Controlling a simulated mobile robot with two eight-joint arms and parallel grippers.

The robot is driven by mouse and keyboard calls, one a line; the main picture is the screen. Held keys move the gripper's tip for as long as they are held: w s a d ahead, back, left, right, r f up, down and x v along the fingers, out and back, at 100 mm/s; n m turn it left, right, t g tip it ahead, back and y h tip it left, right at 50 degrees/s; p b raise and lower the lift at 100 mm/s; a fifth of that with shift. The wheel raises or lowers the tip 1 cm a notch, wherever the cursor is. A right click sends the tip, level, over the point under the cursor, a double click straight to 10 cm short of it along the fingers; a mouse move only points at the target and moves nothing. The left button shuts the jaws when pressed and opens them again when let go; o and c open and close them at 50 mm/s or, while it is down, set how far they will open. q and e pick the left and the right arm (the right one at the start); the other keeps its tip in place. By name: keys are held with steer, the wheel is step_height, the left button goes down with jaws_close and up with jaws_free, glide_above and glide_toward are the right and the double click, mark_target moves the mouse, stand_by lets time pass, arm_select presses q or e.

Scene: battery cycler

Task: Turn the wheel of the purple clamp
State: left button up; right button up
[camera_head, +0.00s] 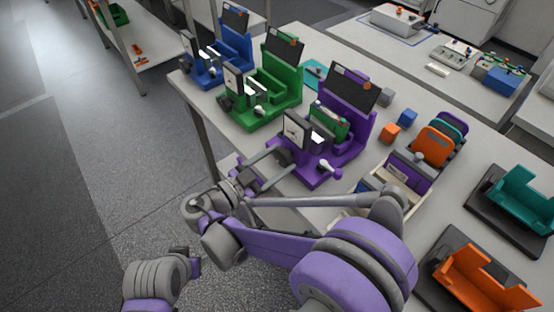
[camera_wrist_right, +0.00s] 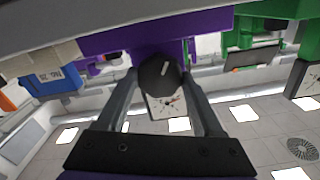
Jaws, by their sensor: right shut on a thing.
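The purple clamp (camera_head: 349,150) stands near the table's front edge, with a dark panel at its back and a dial gauge (camera_head: 295,130) on its near side. Its dark round wheel (camera_head: 284,157) faces my right gripper (camera_head: 281,158). The right gripper is shut on the wheel, one finger on each side. In the right wrist view the black wheel (camera_wrist_right: 158,76), with a white mark, sits between the fingertips (camera_wrist_right: 160,80), the gauge (camera_wrist_right: 168,104) behind it. A green block sits in the clamp. I do not see my left gripper.
A green clamp (camera_head: 285,95) and a blue clamp (camera_head: 233,60) stand farther left on the table (camera_head: 315,55). An open box (camera_head: 412,207), small cubes and teal and orange holders (camera_head: 480,278) lie to the right. Grey floor lies left of the table.

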stand_by(0.4)
steer(key=o, duration=1.4)
steer(key=shift+w, duration=0.1)
steer(key=shift+c, duration=0.2)
